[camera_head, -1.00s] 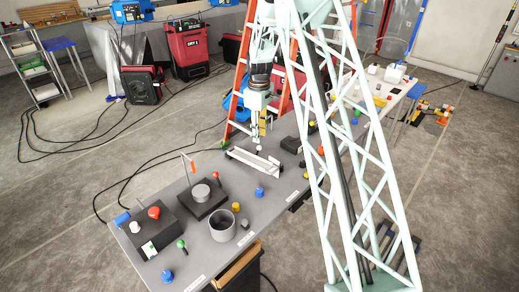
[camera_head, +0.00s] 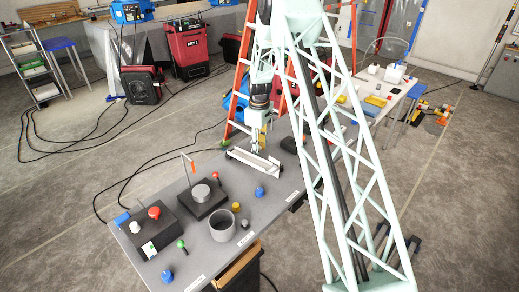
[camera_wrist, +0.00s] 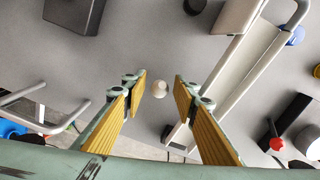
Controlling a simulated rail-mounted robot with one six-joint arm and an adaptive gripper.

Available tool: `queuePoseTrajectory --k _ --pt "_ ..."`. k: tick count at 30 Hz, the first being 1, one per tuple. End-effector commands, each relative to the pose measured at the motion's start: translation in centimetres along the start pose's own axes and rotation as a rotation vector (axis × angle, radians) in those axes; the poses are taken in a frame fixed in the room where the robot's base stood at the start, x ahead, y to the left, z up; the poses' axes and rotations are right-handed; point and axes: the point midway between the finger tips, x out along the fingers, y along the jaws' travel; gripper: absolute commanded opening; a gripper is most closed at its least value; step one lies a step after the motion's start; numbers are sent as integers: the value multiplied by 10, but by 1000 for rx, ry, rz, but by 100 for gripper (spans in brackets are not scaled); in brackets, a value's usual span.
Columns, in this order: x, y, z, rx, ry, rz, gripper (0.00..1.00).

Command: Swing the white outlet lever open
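No contact with the fingers shows. A long white trough (camera_wrist: 240,85) lies close beside the gripper on the right. In the head view, my gripper (camera_head: 259,143) is low over the table by the trough (camera_head: 252,160), and its fingertips are too small to judge.
A bent metal tube (camera_wrist: 30,110) is at left. In the head view, the grey table (camera_head: 215,262) holds a dark box (camera_head: 170,228), a grey cup (camera_head: 222,229) and coloured knobs. An orange ladder (camera_head: 237,105) stands behind.

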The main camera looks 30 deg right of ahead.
Motion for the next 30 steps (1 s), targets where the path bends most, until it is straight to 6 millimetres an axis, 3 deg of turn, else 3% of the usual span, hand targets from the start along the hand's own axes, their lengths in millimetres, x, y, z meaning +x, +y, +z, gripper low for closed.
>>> queuePoseTrajectory --k 5,13,30 --pt "0 0 0 0 0 0 27" --pt "0 0 0 0 0 0 3" --pt "4 -2 4 1 89 21 3"
